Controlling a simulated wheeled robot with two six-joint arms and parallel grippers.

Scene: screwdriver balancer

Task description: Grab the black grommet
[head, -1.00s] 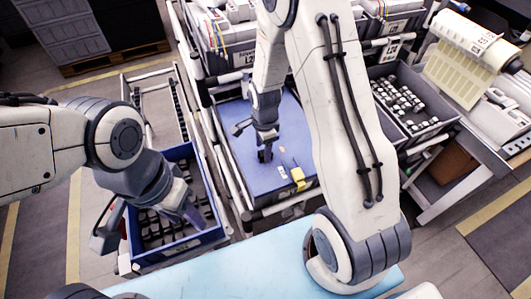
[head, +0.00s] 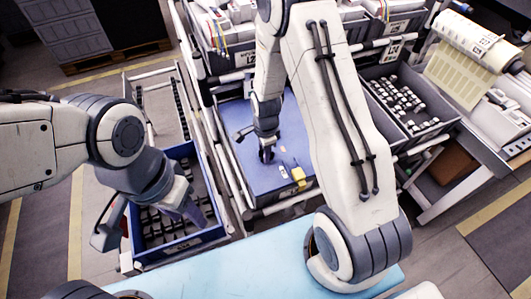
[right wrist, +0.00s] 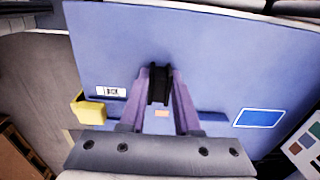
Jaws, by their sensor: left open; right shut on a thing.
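The black grommet (right wrist: 160,84) is between the fingertips of my right gripper (right wrist: 159,100) in the right wrist view, over the blue work surface. My right gripper is shut on it. In the head view the right gripper (head: 267,150) is above the left part of the blue surface (head: 235,115), with the grommet a small dark spot at its tips. Whether the grommet touches the surface is unclear. My left gripper (head: 150,225) is open over the blue bin (head: 185,247) at the left, and I see nothing held in it.
A yellow block (head: 298,174) and a small white label (head: 283,172) lie near the front of the blue surface. Grey bins with several small parts (head: 405,100) stand to the right. White rails (head: 212,160) run between the blue bin and the surface.

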